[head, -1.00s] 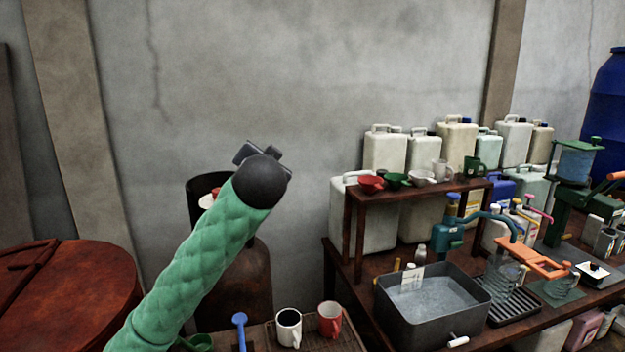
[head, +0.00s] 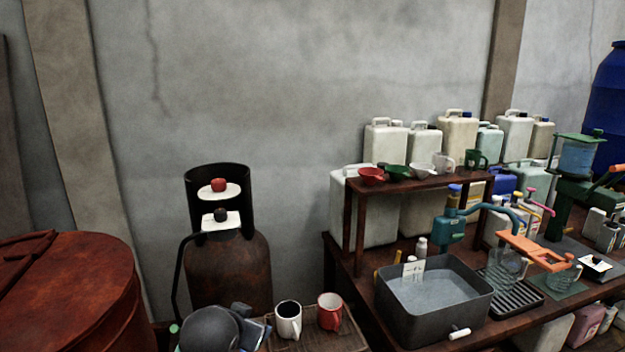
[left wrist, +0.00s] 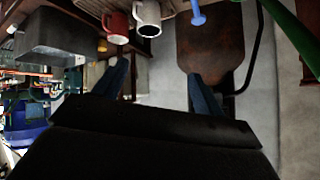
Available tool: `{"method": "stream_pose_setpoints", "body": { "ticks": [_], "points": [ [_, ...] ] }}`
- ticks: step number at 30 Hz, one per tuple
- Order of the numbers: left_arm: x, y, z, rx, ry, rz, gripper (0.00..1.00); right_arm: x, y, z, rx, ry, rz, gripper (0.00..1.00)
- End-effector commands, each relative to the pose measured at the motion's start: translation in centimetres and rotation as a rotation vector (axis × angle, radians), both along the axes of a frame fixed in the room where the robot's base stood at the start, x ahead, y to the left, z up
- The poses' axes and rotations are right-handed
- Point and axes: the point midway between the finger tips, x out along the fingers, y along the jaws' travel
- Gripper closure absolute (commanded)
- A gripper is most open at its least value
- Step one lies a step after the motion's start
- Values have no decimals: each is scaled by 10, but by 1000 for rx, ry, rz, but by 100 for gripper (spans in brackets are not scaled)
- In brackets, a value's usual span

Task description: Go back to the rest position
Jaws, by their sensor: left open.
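My left gripper shows at the bottom of the head view as a dark rounded wrist with blue-grey parts (head: 240,326), just left of the white mug (head: 288,320). In the left wrist view its two blue fingers (left wrist: 158,88) are spread wide apart with nothing between them. The white mug (left wrist: 147,15) and the red mug (left wrist: 117,24) show beyond the fingers, apart from them. The red mug (head: 329,312) stands on the wooden tray (head: 352,338) in the head view. My right gripper is in neither view.
A rusty gas cylinder (head: 232,270) stands behind my left gripper. A red-brown drum (head: 75,290) is at the left. A bench at the right holds a grey basin (head: 430,312) and a small shelf (head: 425,183) with bowls and cups. Canisters stand behind it.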

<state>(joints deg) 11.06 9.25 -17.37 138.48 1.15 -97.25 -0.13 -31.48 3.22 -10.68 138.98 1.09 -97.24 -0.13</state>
Motion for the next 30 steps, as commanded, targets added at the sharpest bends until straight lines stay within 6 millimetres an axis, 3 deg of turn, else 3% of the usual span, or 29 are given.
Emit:
{"method": "stream_pose_setpoints", "body": {
  "ticks": [1,17,24,30],
  "points": [
    [-11,2,-20,-12,31,8,29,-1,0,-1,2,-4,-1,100],
    [-134,25,-187,-85,354,99,29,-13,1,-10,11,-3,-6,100],
    [-207,25,-257,-100,518,125,29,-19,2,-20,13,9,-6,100],
    [-272,20,-303,-106,648,134,29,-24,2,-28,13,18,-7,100]
  ]
}}
